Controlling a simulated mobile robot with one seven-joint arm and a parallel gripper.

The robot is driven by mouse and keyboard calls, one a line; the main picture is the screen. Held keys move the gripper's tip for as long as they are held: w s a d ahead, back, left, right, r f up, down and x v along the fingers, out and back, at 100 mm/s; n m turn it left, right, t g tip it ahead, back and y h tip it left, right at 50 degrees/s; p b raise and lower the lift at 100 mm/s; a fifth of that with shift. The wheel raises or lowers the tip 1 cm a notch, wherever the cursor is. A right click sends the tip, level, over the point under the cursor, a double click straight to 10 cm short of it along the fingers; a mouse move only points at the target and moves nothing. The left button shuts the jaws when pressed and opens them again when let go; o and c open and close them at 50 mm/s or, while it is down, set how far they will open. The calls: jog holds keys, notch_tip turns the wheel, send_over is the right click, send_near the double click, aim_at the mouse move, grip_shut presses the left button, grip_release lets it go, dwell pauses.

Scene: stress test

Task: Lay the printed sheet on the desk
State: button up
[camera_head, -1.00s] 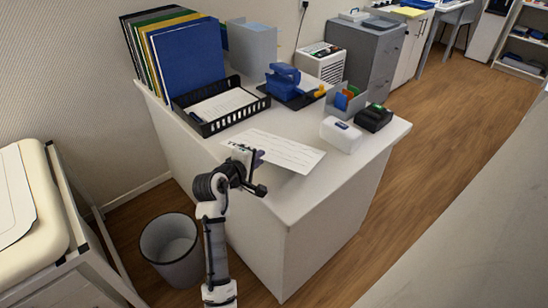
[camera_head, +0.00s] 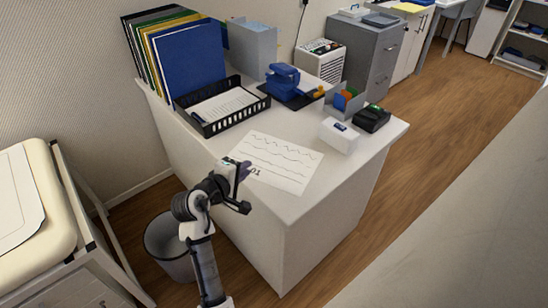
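The printed sheet (camera_head: 285,160) is white with wavy dark lines and some darker print near its left end. It is over the front left part of the white desk (camera_head: 300,207) and looks nearly flat. I cannot tell whether all of it touches the desktop. My gripper (camera_head: 242,171) is at the sheet's near left edge, by the desk's front edge, and covers part of that edge. Its fingers are small and dark here, so I cannot tell whether they are closed on the paper.
A black tray (camera_head: 204,126) with papers, a blue hole punch (camera_head: 283,82), a white box (camera_head: 339,137) and a black device (camera_head: 371,119) stand around the sheet. Upright folders (camera_head: 188,62) stand behind the tray. A grey bin (camera_head: 165,238) is on the floor below my arm.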

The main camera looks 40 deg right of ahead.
notch_tip(320, 180, up, 7)
jog(key=s+a+p, duration=0.1)
jog(key=a+p, duration=0.1)
jog(key=p, duration=0.5)
jog(key=shift+a, duration=0.3)
